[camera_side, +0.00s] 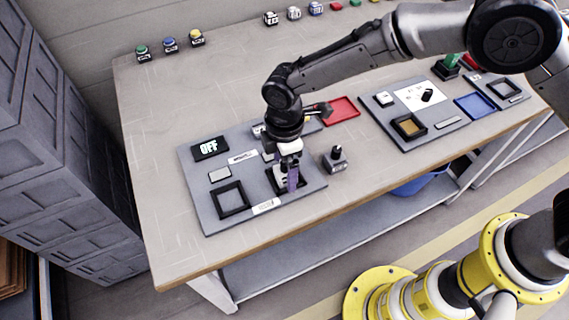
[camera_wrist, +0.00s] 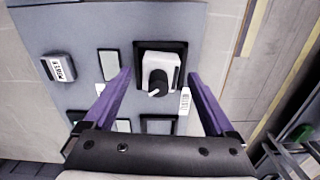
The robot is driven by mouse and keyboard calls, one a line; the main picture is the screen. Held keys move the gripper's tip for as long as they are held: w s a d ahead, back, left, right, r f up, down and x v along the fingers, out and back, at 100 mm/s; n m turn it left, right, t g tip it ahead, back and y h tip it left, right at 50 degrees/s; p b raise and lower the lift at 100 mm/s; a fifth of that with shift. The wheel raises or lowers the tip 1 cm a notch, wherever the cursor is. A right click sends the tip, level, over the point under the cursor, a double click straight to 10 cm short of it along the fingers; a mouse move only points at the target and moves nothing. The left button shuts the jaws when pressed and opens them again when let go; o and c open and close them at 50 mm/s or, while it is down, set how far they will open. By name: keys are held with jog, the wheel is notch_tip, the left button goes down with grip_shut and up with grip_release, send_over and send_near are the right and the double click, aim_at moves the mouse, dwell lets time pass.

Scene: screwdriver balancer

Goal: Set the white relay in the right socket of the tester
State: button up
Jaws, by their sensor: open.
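The white relay (camera_wrist: 160,60), with a black knob on top, sits in the black-framed right socket (camera_wrist: 142,48) of the grey tester. In the side view the tester board (camera_side: 213,218) lies at the table's front left, and the right socket (camera_side: 303,184) is partly hidden by my gripper. My gripper (camera_side: 290,184) is over that socket, pointing down. In the wrist view my gripper (camera_wrist: 160,75) is open, its purple fingers on either side of the relay and apart from it. I cannot tell whether the relay is fully seated. The left socket (camera_side: 231,200) is empty.
An OFF display (camera_side: 209,148) stands at the board's back left. A dark knobbed block (camera_side: 336,158) stands just right of the board. A red tray (camera_side: 342,110) lies behind, and another grey board (camera_side: 447,122) lies to the right.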

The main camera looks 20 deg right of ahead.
notch_tip(320, 180, up, 14)
dwell(0.6)
jog(key=shift+r, duration=2.4)
